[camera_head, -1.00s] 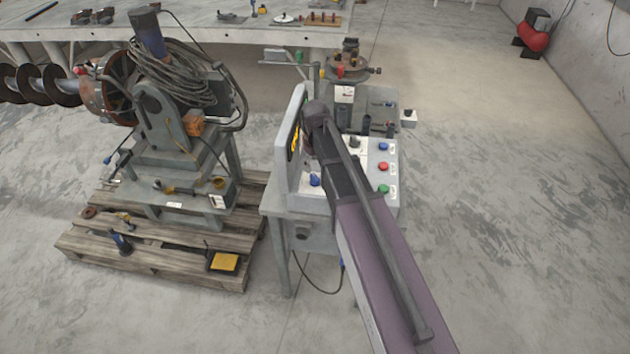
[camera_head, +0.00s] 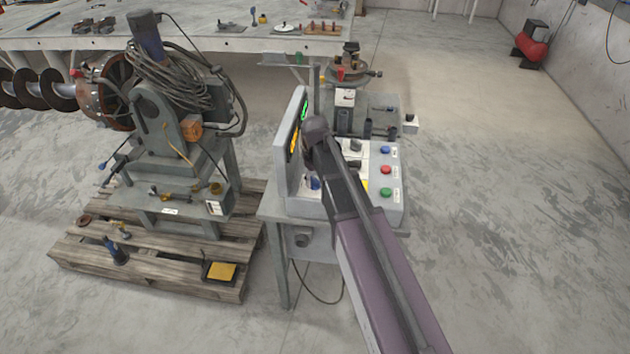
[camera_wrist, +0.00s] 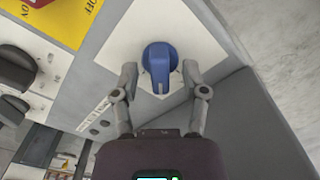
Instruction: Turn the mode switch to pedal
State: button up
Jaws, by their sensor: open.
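A blue rotary knob (camera_wrist: 160,66) on a white plate (camera_wrist: 118,48) fills the middle of the wrist view. My gripper (camera_wrist: 160,74) is open, with one finger on each side of the knob and small gaps visible beside it. The knob's grip bar points down in the picture, toward my palm. The knob's markings cannot be read. My arm hides part of the panel, and the fingers cannot be made out there.
Black knobs (camera_wrist: 14,70) and a yellow label (camera_wrist: 52,16) lie left of the blue knob. The box also has blue (camera_head: 385,150), red (camera_head: 386,170) and green (camera_head: 386,191) buttons. An upright display (camera_head: 290,150) stands along its left side.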

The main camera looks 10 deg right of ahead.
grip_shut()
dwell(0.5)
jog(key=m, duration=0.9)
dwell(0.5)
